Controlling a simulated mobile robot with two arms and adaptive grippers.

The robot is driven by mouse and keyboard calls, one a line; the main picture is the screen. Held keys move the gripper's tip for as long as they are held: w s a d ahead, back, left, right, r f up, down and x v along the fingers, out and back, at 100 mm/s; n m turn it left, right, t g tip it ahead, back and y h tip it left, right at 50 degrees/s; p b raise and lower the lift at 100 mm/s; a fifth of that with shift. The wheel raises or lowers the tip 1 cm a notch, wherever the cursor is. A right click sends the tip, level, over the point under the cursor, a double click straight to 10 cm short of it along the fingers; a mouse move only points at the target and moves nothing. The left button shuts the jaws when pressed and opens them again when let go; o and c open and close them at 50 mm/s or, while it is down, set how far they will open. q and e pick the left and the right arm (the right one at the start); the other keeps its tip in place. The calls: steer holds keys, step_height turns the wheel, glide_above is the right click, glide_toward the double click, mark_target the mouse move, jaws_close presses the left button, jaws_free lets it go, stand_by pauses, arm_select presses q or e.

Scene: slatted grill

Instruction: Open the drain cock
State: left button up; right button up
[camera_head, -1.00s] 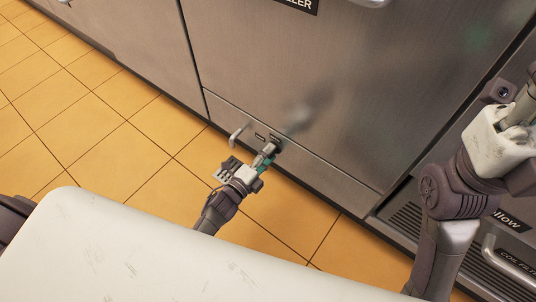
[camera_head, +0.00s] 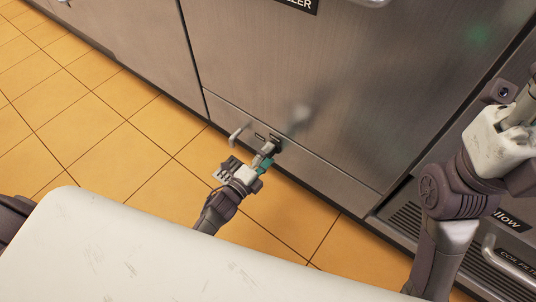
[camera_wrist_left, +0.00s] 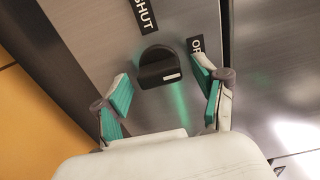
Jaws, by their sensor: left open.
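The drain cock is a black knob (camera_wrist_left: 160,68) with a white mark on it, on the steel lower panel. In the left wrist view it sits between a SHUT label (camera_wrist_left: 146,14) and a partly hidden label beginning "OP" (camera_wrist_left: 195,46). My left gripper (camera_wrist_left: 164,98) is open, with its green-padded fingers to either side of and just short of the knob, not visibly touching it. In the head view the left gripper (camera_head: 265,160) is at the panel, and the dark knob (camera_head: 276,146) shows at its tips. My right gripper is not in view; only the right arm shows.
A bar handle (camera_head: 238,133) sticks out of the lower panel (camera_head: 325,172) left of the knob. A vented unit (camera_head: 405,215) with another handle (camera_head: 490,250) is at the right. Orange tiled floor (camera_head: 115,155) lies open at the left.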

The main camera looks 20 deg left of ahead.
arm_select(q)
steer(key=v, duration=1.1)
steer(key=shift+s, duration=0.4)
steer(key=shift+s+a, duration=0.1)
steer(key=shift+a, duration=0.05)
